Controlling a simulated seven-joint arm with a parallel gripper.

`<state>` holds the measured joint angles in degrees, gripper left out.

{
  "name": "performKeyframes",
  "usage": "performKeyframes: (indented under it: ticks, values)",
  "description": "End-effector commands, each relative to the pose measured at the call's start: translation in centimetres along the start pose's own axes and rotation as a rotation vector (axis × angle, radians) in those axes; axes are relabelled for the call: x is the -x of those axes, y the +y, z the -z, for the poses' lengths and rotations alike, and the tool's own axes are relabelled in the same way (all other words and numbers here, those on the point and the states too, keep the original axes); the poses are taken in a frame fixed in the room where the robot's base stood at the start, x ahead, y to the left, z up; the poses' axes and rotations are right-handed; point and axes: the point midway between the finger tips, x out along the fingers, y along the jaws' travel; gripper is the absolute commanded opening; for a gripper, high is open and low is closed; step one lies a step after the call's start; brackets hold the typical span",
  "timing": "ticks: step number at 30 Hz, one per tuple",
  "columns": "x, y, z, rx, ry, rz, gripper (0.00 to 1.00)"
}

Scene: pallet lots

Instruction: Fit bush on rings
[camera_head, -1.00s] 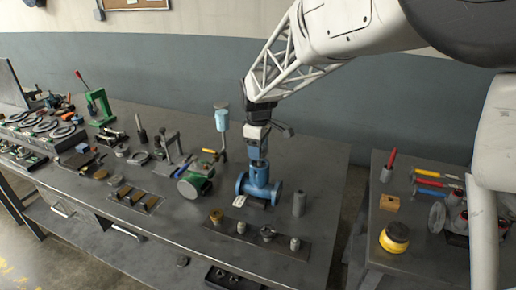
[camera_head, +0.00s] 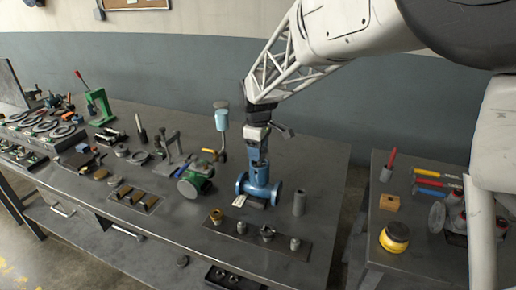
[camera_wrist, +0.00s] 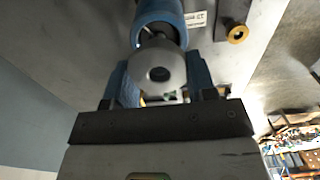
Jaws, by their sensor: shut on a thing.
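A blue valve body (camera_head: 260,190) with a round flange at each end lies on the bench, with a blue neck upright at its middle. My gripper (camera_head: 257,148) points down right over that neck. In the wrist view the gripper (camera_wrist: 160,88) is shut on a grey round piece (camera_wrist: 160,70) with a dark hole at its centre, which looks like the bush. The bush is in front of the open round blue end (camera_wrist: 158,20). Whether it touches the blue part or the rings cannot be told. The rings are hidden.
A dark strip (camera_head: 277,242) in front of the valve carries a brass piece (camera_head: 216,215) and several small metal parts. A grey cylinder (camera_head: 299,203) stands to the right of the valve, a green machine part (camera_head: 194,180) to the left. A white tag (camera_head: 239,200) lies beside the valve.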

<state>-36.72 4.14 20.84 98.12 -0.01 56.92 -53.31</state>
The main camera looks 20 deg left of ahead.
Motion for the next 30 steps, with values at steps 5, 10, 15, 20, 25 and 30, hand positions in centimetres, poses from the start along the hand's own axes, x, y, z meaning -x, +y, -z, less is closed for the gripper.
performKeyframes:
  ticks: [5,10,15,20,25,30]
  values:
    - [-0.3,0.0,0.0,0.0,0.0,0.0,0.24]
    - [-0.6,0.0,0.0,0.0,0.0,0.0,0.24]
    - [-0.9,0.0,0.0,0.0,0.0,0.0,0.24]
    - [-1.2,0.0,0.0,0.0,0.0,0.0,0.24]
    - [-1.5,0.0,0.0,0.0,0.001,-0.001,0.24]
    - [-1.8,0.0,0.0,0.0,0.001,-0.001,0.24]
